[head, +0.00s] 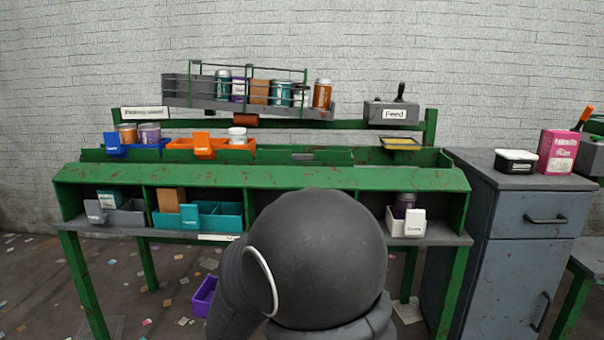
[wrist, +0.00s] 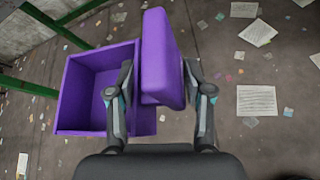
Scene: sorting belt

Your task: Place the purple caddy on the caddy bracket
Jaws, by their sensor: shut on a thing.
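The purple caddy (wrist: 85,118) is an open, empty box with a thick upright purple tab on its right side in the wrist view. My gripper (wrist: 159,88) is shut on that tab, one finger on each side, and the box hangs to the left over the littered floor. In the head view part of the purple caddy (head: 203,296) shows low in front of the green bench, beside my dark arm, which hides the gripper and the rest of the caddy. I cannot tell which part is the caddy bracket.
The green bench (head: 300,178) holds blue (head: 160,148), orange (head: 212,150), grey (head: 125,216), teal (head: 228,215) and white (head: 397,224) caddies. A grey cabinet (head: 520,215) stands at right. Green bars (wrist: 50,24) cross the wrist view's upper left.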

